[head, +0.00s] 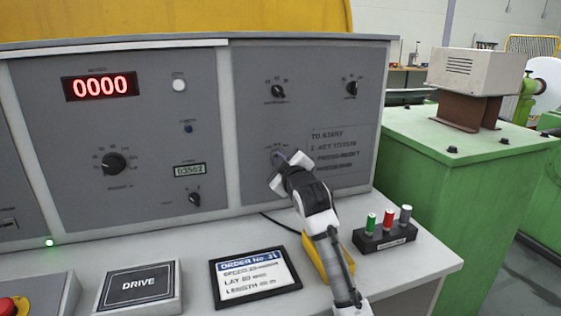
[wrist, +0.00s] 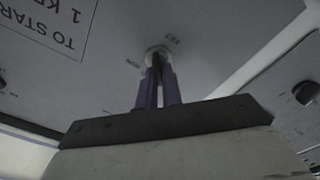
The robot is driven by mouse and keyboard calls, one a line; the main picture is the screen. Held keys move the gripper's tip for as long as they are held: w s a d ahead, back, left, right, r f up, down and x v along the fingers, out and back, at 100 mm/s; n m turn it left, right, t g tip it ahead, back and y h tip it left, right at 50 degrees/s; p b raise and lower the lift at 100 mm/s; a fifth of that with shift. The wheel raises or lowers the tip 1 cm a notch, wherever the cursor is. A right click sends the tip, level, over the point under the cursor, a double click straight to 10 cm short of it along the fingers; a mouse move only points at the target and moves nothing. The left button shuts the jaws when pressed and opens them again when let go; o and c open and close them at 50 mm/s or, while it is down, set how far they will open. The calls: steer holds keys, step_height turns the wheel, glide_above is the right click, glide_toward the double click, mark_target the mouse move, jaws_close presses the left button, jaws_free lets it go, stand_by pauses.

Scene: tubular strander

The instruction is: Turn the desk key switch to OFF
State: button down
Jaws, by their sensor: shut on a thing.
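In the head view my gripper (head: 279,158) reaches the right-hand panel, left of the printed start notice, and hides most of the switch. The position the key points to cannot be made out.
The panel carries other knobs (head: 278,91) and a red 0000 display (head: 100,86). On the desk are an order card (head: 254,277), a DRIVE box (head: 139,286) and a black block (head: 385,240) with green, red and grey pegs. A green machine (head: 450,165) stands at right.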

steer(key=c, duration=1.6)
jaws_free()
steer(key=shift+o, duration=0.2)
steer(key=b+v, duration=0.3)
steer(key=v, duration=1.1)
steer(key=shift+w, duration=0.1)
